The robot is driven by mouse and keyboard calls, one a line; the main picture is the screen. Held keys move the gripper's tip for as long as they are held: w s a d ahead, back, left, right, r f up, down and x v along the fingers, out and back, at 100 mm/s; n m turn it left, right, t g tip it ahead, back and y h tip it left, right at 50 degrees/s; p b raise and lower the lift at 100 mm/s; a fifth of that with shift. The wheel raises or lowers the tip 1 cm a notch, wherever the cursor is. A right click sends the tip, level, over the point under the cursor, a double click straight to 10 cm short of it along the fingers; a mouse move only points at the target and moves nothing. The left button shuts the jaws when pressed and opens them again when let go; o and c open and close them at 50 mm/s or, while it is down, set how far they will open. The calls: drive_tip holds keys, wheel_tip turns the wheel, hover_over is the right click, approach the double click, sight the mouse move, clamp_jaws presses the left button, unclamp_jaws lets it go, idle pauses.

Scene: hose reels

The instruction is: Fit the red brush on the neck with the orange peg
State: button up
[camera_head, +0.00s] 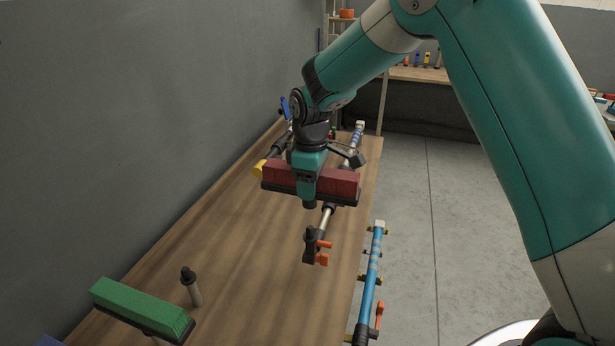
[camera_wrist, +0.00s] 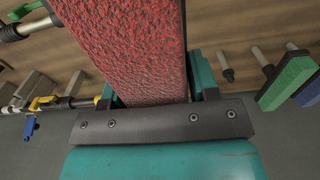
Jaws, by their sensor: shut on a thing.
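My gripper (camera_head: 309,190) is shut on the red brush (camera_head: 342,183), a long red block on a dark backing, and holds it above the table. In the wrist view the red brush (camera_wrist: 125,45) fills the space between the fingers. Below it in the head view is a black neck end (camera_head: 310,245) with an orange peg (camera_head: 323,258), on a metal tube (camera_head: 326,220) that runs back under the brush. The brush looks apart from this neck. The brush's socket is not clearly visible.
A green brush (camera_head: 140,305) stands at the front left beside a black-topped post (camera_head: 192,287). A blue pole (camera_head: 373,265) with an orange lever (camera_head: 379,315) lies along the right edge. A yellow-ended pole (camera_head: 260,169) is behind on the left, near the grey wall (camera_head: 150,110). The mid-left wooden table is clear.

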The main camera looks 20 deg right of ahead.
drive_tip(key=b, duration=0.4)
hover_over(311, 227)
drive_tip(key=shift+w+f, duration=0.1)
drive_tip(key=shift+f, duration=2.6)
drive_tip(key=shift+p, duration=0.45)
drive_tip(key=shift+f+b, duration=1.45)
drive_tip(key=shift+f, duration=0.9)
drive_tip(key=o, duration=1.2)
drive_tip(key=shift+c, duration=0.2)
wheel_tip(311, 227, up, 17)
drive_tip(key=b, duration=0.3)
drive_tip(key=shift+r, duration=0.2)
drive_tip(key=shift+s, duration=0.2)
